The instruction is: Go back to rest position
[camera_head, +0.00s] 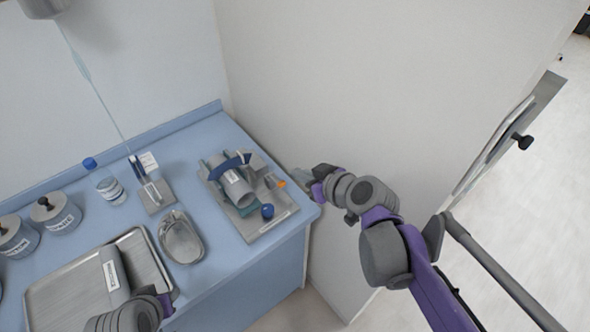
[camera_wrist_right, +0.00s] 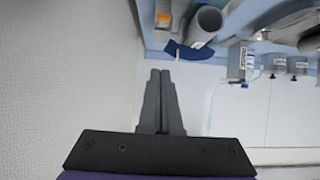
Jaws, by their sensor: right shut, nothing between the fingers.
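My right gripper (camera_head: 303,177) is just off the right end of the blue counter, close to the wall. In the right wrist view its two fingers (camera_wrist_right: 160,75) are together with nothing between them. My left arm shows only in part at the bottom left of the head view, over the metal tray; its fingers cannot be made out. The grey device (camera_head: 237,186) with a cylinder and a blue strap stands on the counter, left of my right gripper and apart from it. The strap (camera_wrist_right: 188,52) also shows in the right wrist view.
The blue counter (camera_head: 208,275) holds a metal tray (camera_head: 62,290), a kidney dish (camera_head: 181,238), a capped bottle (camera_head: 106,184), a small stand (camera_head: 155,192) and labelled jars (camera_head: 56,213). The wall (camera_head: 330,80) is close behind my right arm. Open floor (camera_head: 530,240) lies at the right.

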